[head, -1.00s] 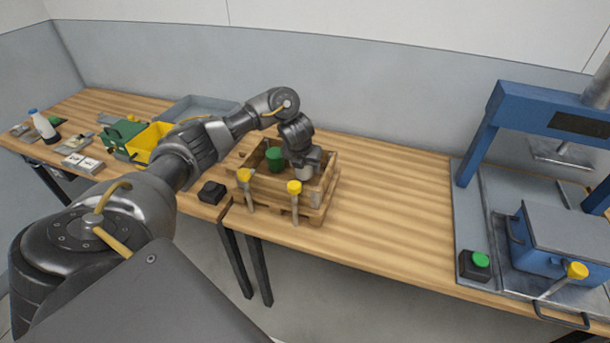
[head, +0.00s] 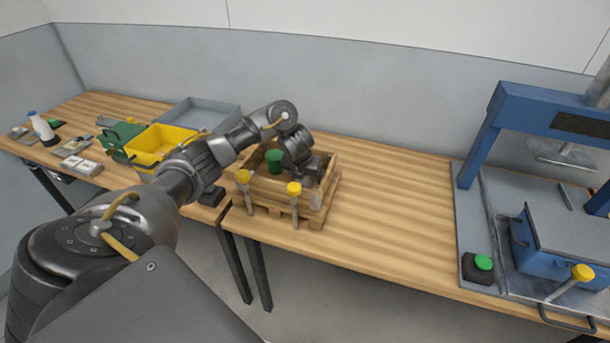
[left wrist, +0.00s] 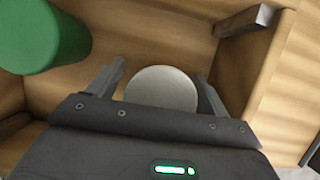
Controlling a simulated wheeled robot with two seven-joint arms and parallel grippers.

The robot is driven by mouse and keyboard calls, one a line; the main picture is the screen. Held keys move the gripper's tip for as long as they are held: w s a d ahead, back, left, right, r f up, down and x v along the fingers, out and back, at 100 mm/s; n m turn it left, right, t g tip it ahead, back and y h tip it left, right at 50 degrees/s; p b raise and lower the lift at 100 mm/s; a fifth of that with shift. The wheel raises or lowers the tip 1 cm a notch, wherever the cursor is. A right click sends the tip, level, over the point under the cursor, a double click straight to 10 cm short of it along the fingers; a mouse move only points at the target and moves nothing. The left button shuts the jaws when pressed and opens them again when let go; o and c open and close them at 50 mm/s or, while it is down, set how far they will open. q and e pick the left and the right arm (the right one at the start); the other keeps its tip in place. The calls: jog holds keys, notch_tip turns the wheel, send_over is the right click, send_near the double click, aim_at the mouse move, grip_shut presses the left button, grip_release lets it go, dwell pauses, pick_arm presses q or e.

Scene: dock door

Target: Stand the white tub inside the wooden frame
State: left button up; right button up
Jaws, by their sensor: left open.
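The wooden frame (head: 272,203) is a crate-like box on the front part of the table in the head view. My left gripper (head: 308,170) reaches down into its right part. In the left wrist view, the white tub (left wrist: 162,87) shows as a round pale top between the fingers of my left gripper (left wrist: 160,92). The fingers are open, one on each side, with a small gap visible beside the tub. The tub appears upright inside the frame's wooden walls (left wrist: 275,75); its base is hidden. In the head view my gripper hides the tub. My right gripper is not in view.
A green cylinder (head: 273,160) stands inside the frame, left of my gripper, and shows in the wrist view (left wrist: 40,38). Two yellow-topped handles (head: 294,189) stand at the frame's front. A yellow bin (head: 158,143) is left; a blue press (head: 530,110) is right. Table between is clear.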

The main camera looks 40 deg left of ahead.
pick_arm(q)
jog(key=p+v, duration=0.6)
jog(key=v, duration=0.6)
jog(key=shift+p, duration=0.3)
jog(key=shift+r, duration=0.15)
